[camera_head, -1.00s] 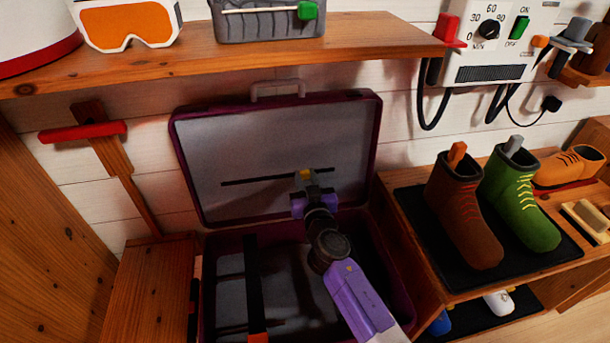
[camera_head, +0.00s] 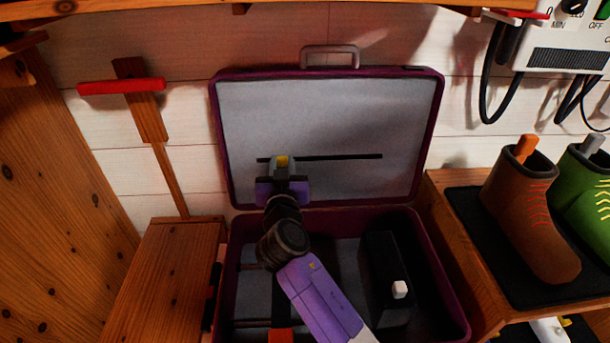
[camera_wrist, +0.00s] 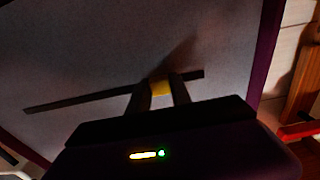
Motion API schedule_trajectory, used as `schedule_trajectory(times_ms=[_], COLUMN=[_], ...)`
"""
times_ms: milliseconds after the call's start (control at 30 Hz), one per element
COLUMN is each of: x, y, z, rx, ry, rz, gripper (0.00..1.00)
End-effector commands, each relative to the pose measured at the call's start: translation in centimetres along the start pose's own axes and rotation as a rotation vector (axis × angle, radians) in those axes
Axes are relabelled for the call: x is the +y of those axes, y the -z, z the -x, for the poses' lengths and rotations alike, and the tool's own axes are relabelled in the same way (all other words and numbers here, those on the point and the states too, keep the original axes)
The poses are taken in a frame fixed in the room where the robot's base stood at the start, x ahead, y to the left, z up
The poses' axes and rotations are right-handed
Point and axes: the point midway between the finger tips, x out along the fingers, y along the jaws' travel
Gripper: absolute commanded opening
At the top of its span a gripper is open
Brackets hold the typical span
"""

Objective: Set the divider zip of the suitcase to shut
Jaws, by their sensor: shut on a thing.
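The suitcase (camera_head: 437,130) is maroon and stands open, with its grey-lined lid (camera_head: 340,110) upright against the wall. The divider zip shows as a thin dark line (camera_head: 340,157) across the lid's lining. Its yellow zip pull (camera_head: 282,161) is near the left end of the line in the head view. In the wrist view the pull (camera_wrist: 161,88) is near the right end of the line. My gripper (camera_head: 283,172) is shut on the pull, with one dark finger on each side of it.
A black box with a white knob (camera_head: 399,289) is in the suitcase's base at the right. A dark strap with an orange end (camera_head: 281,335) lies at the left. A wooden cabinet (camera_head: 170,270) stands left; a shelf with boots (camera_head: 530,215) stands right.

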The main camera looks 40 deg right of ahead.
Motion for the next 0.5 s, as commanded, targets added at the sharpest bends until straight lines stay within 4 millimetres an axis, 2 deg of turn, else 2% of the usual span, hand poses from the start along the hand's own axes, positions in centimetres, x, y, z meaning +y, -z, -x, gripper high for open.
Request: schedule_trajectory(times_ms=[33,200,500], x=[-1.1,-3.2,-4.3], y=[-0.6,-0.3,-0.1], z=[0.0,0.0,0.0], rx=[0.001,0.001,-0.001], ry=[0.004,0.003,0.002], rz=[-0.002,-0.001,0.000], gripper=[0.00,0.00,0.00])
